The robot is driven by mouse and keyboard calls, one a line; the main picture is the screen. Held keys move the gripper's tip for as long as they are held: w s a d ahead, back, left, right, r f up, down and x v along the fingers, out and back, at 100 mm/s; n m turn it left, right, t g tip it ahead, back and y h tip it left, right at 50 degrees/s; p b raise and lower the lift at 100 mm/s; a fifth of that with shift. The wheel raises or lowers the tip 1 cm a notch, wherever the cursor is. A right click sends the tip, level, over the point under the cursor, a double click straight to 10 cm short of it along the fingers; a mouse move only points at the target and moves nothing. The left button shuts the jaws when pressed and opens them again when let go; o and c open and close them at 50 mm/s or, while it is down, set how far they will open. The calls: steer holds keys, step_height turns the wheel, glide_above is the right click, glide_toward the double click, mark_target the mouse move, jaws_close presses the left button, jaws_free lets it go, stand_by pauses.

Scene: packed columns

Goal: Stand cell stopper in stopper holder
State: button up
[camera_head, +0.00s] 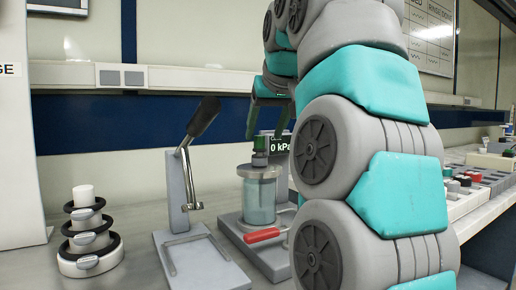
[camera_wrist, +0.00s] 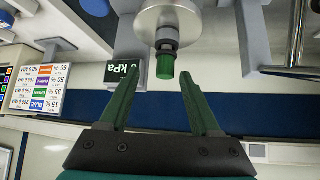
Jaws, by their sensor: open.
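A green stopper (camera_head: 260,144) stands upright on top of the glass cell (camera_head: 259,200), which has a grey metal lid. In the wrist view the green stopper (camera_wrist: 165,67) appears upside down, on a dark neck below the round metal lid (camera_wrist: 166,23). My gripper (camera_head: 265,136) is open above and around the stopper's height. In the wrist view my gripper (camera_wrist: 160,73) has its two green fingers apart, with the stopper in the gap between their tips. I see no contact. I cannot make out which thing is the stopper holder.
A lever press (camera_head: 180,180) with a black handle stands left of the cell. A red-handled clamp (camera_head: 264,235) is in front of the cell. A post with black rings (camera_head: 87,235) is at far left. A tray of blocks (camera_head: 470,185) is at right. A kPa display (camera_head: 281,142) is behind.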

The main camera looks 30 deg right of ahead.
mark_target(257, 149)
steer(key=shift+a+x, duration=0.2)
steer(key=shift+x, duration=1.5)
steer(key=shift+a+x, duration=0.2)
steer(key=shift+x, duration=1.5)
steer(key=shift+s+f, duration=0.1)
jaws_close()
